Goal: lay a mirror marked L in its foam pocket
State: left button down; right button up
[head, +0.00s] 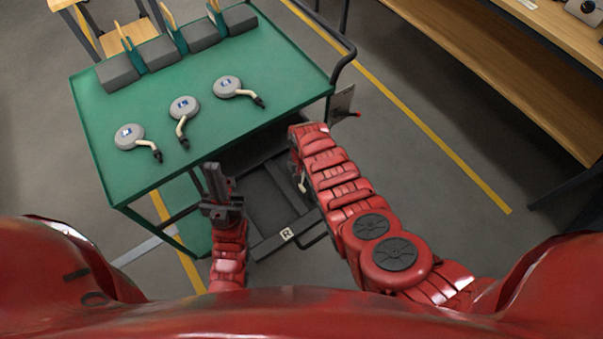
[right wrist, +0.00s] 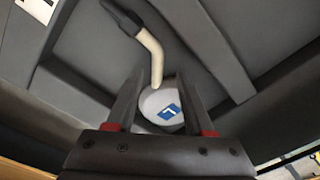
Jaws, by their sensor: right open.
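In the right wrist view a round grey mirror (right wrist: 150,101) with a blue L label lies among dark grey foam walls (right wrist: 205,45). Its cream stem (right wrist: 149,45) runs up to a dark end. My open right gripper (right wrist: 164,88) has its fingers on either side of the mirror; contact is unclear.
The green cart top (head: 180,75) carries three more mirrors (head: 129,136) (head: 184,107) (head: 227,86) with blue labels. Grey blocks (head: 158,52) with upright boards stand along its far side. A wooden bench (head: 500,50) is at the right; floor between is clear.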

notch_tip(320, 180, up, 3)
jog(key=shift+s+d+f+p, duration=0.1)
jog(key=shift+f+p, duration=0.05)
jog(key=shift+p, duration=0.65)
jog(key=shift+r, duration=1.05)
notch_tip(320, 180, up, 12)
jog(key=shift+s+d+r+b, duration=0.15)
jog(key=shift+s+r+b, duration=0.05)
jog(key=shift+s+b, duration=0.15)
jog(key=shift+f, duration=0.1)
